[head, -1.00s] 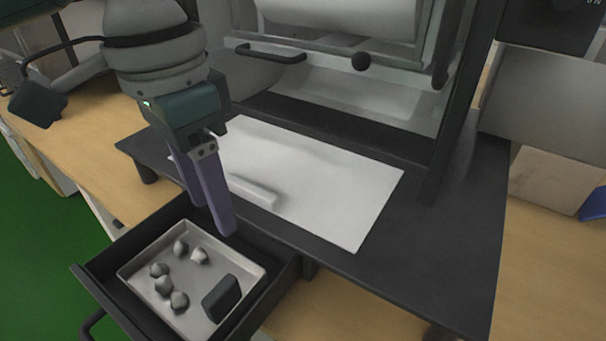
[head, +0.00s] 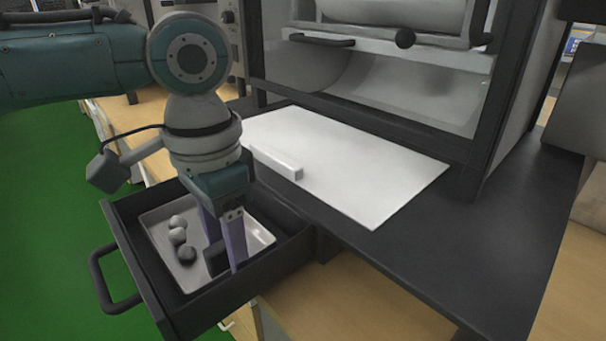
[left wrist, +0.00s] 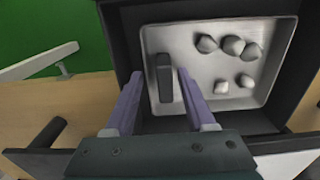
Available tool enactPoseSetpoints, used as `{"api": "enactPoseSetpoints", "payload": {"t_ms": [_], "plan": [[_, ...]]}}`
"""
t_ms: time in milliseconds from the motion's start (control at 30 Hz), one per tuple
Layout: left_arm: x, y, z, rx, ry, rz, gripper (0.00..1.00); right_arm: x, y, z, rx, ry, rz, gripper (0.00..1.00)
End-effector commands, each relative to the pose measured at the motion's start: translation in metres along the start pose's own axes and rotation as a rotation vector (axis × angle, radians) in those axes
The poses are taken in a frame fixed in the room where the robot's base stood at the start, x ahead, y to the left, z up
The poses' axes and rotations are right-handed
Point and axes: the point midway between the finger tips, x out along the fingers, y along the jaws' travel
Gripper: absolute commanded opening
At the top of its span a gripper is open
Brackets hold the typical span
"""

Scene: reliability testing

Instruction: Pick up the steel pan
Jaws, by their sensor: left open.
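The steel pan (head: 158,226) is a shallow grey tray lying in the open black drawer. It also shows in the left wrist view (left wrist: 215,73). Several grey lumps (head: 178,237) lie in it, and a dark upright block (left wrist: 164,78) stands at its near side, probably its handle. My left gripper (head: 226,266) is open and points down over the pan. In the left wrist view its purple fingers (left wrist: 158,85) are on either side of the dark block, with gaps between. In the head view the gripper hides part of the pan. My right gripper is not in view.
The drawer (head: 138,250) has raised dark walls close around the pan and a bar handle at its front. A white sheet (head: 370,180) with a white block (head: 276,162) lies on the black table before a large machine. The table's right part is clear.

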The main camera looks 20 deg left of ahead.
Motion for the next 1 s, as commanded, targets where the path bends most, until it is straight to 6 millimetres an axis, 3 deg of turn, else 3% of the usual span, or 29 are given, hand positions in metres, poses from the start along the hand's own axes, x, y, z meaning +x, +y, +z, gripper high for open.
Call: {"api": "enactPoseSetpoints", "payload": {"t_ms": [100, 333, 800, 1000], "plan": [[0.0101, 0.0002, -0.0002, 0.001, 0.001, 0.0, 0.55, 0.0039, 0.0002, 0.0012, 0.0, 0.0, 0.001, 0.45], [0.0097, 0.0002, -0.0004, 0.002, 0.002, -0.001, 0.54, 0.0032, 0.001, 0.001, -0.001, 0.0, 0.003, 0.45], [0.0094, 0.0001, -0.0005, 0.002, 0.002, -0.001, 0.01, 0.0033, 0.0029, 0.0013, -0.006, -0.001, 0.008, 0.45], [0.0093, 0.0001, -0.0005, 0.002, 0.002, -0.001, 0.0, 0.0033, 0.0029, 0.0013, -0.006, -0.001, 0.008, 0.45]]}}
